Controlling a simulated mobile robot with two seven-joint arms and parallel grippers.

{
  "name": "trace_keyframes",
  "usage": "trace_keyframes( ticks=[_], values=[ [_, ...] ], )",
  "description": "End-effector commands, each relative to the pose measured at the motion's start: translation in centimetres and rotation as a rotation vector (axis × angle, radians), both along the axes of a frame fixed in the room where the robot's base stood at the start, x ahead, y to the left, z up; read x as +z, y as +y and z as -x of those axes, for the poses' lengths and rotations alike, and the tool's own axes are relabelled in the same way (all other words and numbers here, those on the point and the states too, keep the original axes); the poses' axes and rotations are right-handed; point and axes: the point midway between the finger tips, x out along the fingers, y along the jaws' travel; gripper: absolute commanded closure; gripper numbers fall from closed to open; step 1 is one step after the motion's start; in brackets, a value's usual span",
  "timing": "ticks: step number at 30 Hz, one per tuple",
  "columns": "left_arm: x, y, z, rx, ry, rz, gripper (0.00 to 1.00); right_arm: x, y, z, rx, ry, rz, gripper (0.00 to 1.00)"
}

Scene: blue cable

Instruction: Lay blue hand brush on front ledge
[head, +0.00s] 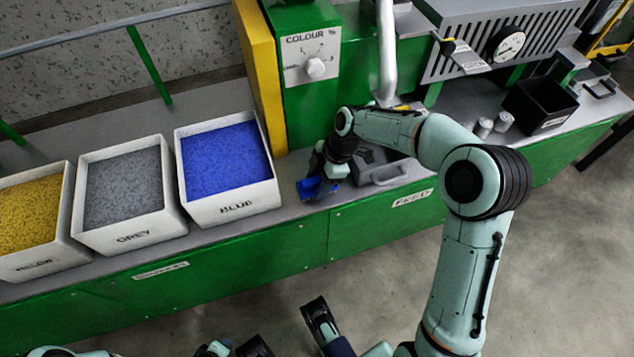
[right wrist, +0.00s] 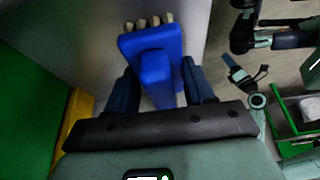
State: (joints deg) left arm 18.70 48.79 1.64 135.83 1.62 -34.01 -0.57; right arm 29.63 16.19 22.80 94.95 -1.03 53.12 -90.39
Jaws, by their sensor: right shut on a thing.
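The blue hand brush (head: 307,188) is in my right gripper (head: 322,180), above the grey front ledge (head: 290,213) just right of the blue bin. In the right wrist view the blue brush (right wrist: 157,72) sits between the two dark fingers, its pale bristles (right wrist: 150,22) pointing away from the palm. The right gripper is shut on it. I cannot tell whether the brush touches the ledge.
White bins of blue (head: 228,207), grey (head: 125,235) and yellow (head: 32,262) granules stand left on the ledge. A black box (head: 540,104) and metal cups (head: 484,128) stand farther right.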

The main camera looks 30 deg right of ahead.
Motion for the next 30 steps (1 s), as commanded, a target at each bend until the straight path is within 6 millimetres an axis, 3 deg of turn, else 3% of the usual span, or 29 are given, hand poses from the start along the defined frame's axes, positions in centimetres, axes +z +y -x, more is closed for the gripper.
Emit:
trace_keyframes(
  ticks=[2,8,9,11,21,27,30],
  values=[
    [-0.2,0.1,0.1,0.002,0.004,-0.001,0.57,-0.4,0.0,0.0,0.001,-0.001,0.0,0.91],
    [-0.2,0.1,0.1,0.001,0.005,-0.001,0.57,-0.5,0.0,0.0,0.0,0.0,0.0,0.91],
    [-0.2,0.1,0.1,0.001,0.005,-0.001,0.57,-0.5,0.0,0.0,0.0,0.001,0.001,0.34],
    [-0.2,0.1,0.2,0.001,0.005,-0.001,0.57,-0.5,0.0,0.0,0.0,0.0,0.001,0.17],
    [0.1,0.0,0.1,0.0,0.003,0.001,0.57,0.0,-0.2,0.0,-0.001,-0.002,0.001,0.17],
    [1.7,-0.5,-0.3,-0.007,-0.016,0.006,0.57,3.0,-1.3,0.2,-0.004,-0.005,0.003,0.17],
    [2.1,-1.0,0.8,-0.017,0.015,0.02,0.57,4.5,-2.0,0.4,-0.003,-0.005,0.002,0.17]
  ],
)
